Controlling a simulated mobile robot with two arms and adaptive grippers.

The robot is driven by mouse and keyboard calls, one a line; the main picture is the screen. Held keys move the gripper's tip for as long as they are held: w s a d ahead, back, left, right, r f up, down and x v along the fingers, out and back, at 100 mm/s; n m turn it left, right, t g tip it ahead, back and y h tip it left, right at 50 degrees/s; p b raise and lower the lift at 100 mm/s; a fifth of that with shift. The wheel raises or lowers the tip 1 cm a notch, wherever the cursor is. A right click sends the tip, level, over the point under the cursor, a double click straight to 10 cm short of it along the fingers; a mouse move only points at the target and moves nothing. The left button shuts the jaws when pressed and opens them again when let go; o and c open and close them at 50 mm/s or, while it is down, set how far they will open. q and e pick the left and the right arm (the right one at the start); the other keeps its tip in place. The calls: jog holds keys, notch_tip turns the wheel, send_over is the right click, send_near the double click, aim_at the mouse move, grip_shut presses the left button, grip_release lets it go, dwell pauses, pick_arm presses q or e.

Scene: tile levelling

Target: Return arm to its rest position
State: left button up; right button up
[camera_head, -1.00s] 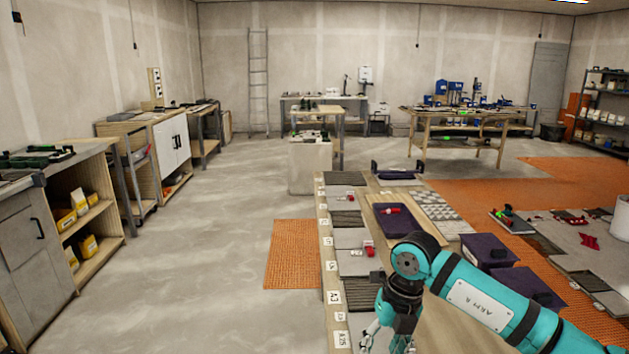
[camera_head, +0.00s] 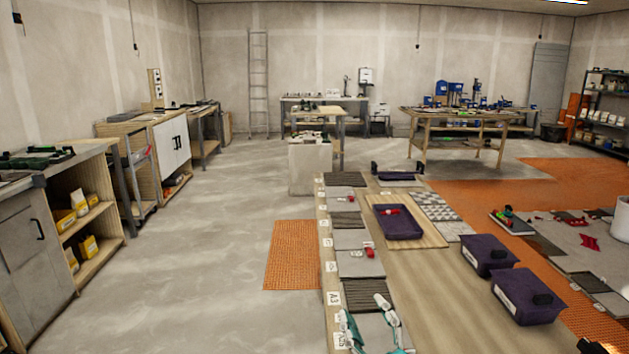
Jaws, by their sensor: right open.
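My right gripper (camera_head: 366,310) shows at the bottom edge, right of the middle. Its two pale, teal-edged fingers are spread apart, with nothing visible between them. They show over the near end of the row of sample tiles on the workbench (camera_head: 425,285); I cannot tell their height above it. The rest of my right arm is almost wholly out of view. My left gripper is not in view.
Two dark purple bins (camera_head: 489,254) (camera_head: 527,294) stand right of the bench's clear middle. A purple tray (camera_head: 402,226) lies on a wooden board (camera_head: 432,238). A white bucket (camera_head: 621,220) is at the right edge. Open concrete floor (camera_head: 200,270) lies left.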

jog(key=s+d+f+m+g+h, duration=0.2)
jog(key=d+f, duration=0.1)
jog(key=f, duration=0.2)
jog(key=s+d+f+m+g+h, duration=0.2)
jog(key=s+d+f, duration=0.1)
jog(key=f, duration=0.2)
jog(key=s+d+f+m+g+h, duration=0.2)
jog(key=s+d+f+g, duration=0.1)
jog(key=f, duration=0.2)
jog(key=shift+d+f+m, duration=0.15)
jog(key=shift+f+m, duration=0.15)
jog(key=shift+f, duration=0.1)
jog(key=s+d+f+m+g, duration=0.1)
jog(key=s+f+g, duration=0.4)
jog(key=s, duration=0.4)
jog(key=s+d+f+g, duration=0.1)
jog(key=s+f+g, duration=0.35)
jog(key=s, duration=0.55)
notch_tip(320, 180, down, 26)
jog(key=s+g+p, duration=0.1)
jog(key=s+p, duration=0.2)
jog(key=s+d+f+g+p, duration=0.1)
jog(key=s+d+f, duration=0.2)
jog(key=s+f, duration=0.9)
jog(key=s, duration=0.3)
jog(key=shift+s+f, duration=0.35)
jog(key=shift+f, duration=0.05)
jog(key=shift+d, duration=0.1)
